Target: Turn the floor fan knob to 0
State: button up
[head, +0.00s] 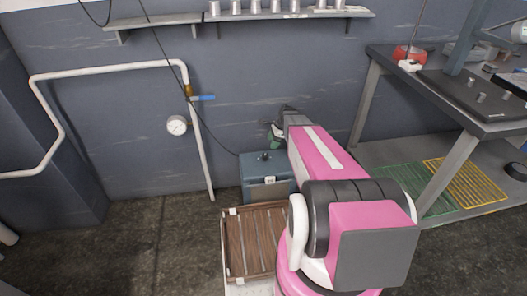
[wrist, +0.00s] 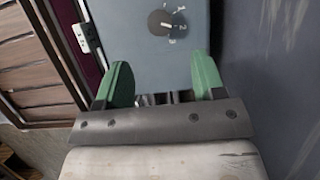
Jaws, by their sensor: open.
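The knob (wrist: 160,23) is a dark round dial on a blue-grey panel in the wrist view, near the top edge. Pale marks, including a 2, stand to its right; which mark it points to is too small to tell. In the head view the knob (head: 264,156) shows as a small dark bump on top of a blue-grey box (head: 252,182), taken to be the floor fan's housing. My gripper (wrist: 160,72) has two green fingers spread wide, with nothing between them. The knob lies beyond the fingertips, untouched.
A slatted wooden crate (head: 226,252) stands in front of the box. A workbench (head: 455,118) stands at the right, with green and yellow grates below. Floor at the left is clear.

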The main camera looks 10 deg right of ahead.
aim_at(265, 155)
jog(key=x, duration=1)
jog(key=shift+a+f, duration=0.2)
jog(key=shift+f, duration=0.1)
jog(key=c, duration=0.9)
